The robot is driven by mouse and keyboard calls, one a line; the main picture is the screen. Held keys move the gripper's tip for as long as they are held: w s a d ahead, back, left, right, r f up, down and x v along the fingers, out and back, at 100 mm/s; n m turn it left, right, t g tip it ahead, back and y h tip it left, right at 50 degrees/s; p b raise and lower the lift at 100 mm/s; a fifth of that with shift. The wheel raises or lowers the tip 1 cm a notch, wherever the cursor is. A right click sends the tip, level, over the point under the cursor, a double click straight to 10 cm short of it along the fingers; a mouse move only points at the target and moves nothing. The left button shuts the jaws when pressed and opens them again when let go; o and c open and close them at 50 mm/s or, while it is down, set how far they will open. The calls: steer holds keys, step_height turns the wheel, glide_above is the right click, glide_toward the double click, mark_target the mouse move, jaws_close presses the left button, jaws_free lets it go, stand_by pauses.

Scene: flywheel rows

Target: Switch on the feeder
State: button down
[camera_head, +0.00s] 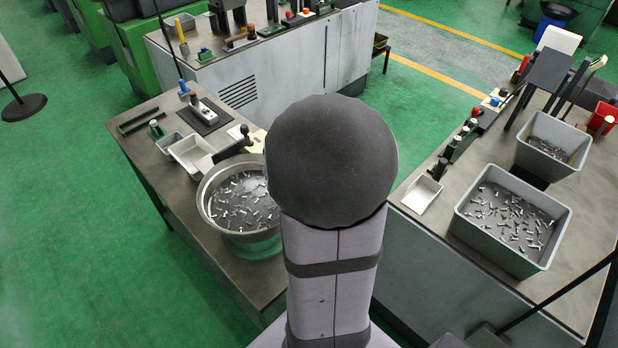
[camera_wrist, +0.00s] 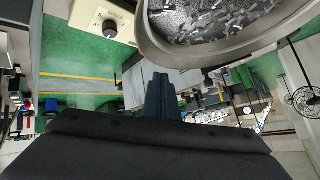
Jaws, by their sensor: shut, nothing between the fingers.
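The feeder is a round metal bowl (camera_head: 206,205) full of small silvery parts on a green base, left of my arm in the head view. Its rim also shows at the top right of the wrist view (camera_wrist: 225,57). A cream control box (camera_head: 258,141) stands just behind the bowl, partly hidden by my arm. In the wrist view the box (camera_wrist: 88,14) is at the top, with a round black knob (camera_wrist: 110,28) on its face. My gripper (camera_wrist: 160,78) is shut and empty, its fingertips below and right of the knob in the picture, apart from it. The head view hides it behind my arm.
The left bench (camera_head: 150,160) also bears a white tray (camera_head: 193,152) and small tools near the bowl. The right bench (camera_head: 480,165) holds grey bins of metal parts (camera_head: 555,225) and a small white tray (camera_head: 421,195). Green floor lies open between the benches.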

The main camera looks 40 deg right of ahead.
steer(key=s+d+f+m+t, duration=0.1)
steer(key=s+d+f+m, duration=0.1)
steer(key=f+m, duration=0.1)
steer(key=s+d+f+m+t+b, duration=0.1)
steer(key=d+f+m, duration=0.1)
steer(key=f, duration=0.2)
steer(key=s+d+f+m+t+b, duration=0.1)
steer(key=s+d+f+m, duration=0.1)
steer(key=f+m, duration=0.1)
steer(key=shift+s+d+f+m, duration=0.3)
steer(key=shift+s+f, duration=0.05)
steer(key=shift+f, duration=0.3)
steer(key=shift+s+a+f+m+t, duration=0.2)
steer(key=shift+s+m+t, duration=0.1)
steer(key=shift+m, duration=0.2)
steer(key=shift+s+a+f+m+t, duration=0.15)
steer(key=shift+s+a+m+t, duration=0.3)
steer(key=shift+m, duration=0.45)
steer(key=shift+w+f, duration=0.1)
steer(key=shift+w, duration=0.15)
steer(key=shift+b+x, duration=0.75)
steer(key=shift+x, duration=0.45)
steer(key=shift+w+d+f+b, duration=0.15)
steer(key=shift+w+f+b, duration=0.15)
steer(key=shift+b, duration=0.8)
steer(key=b, duration=0.4)
steer(key=shift+w+d+f, duration=0.2)
steer(key=shift+w, duration=0.2)
steer(key=shift+b, duration=0.5)
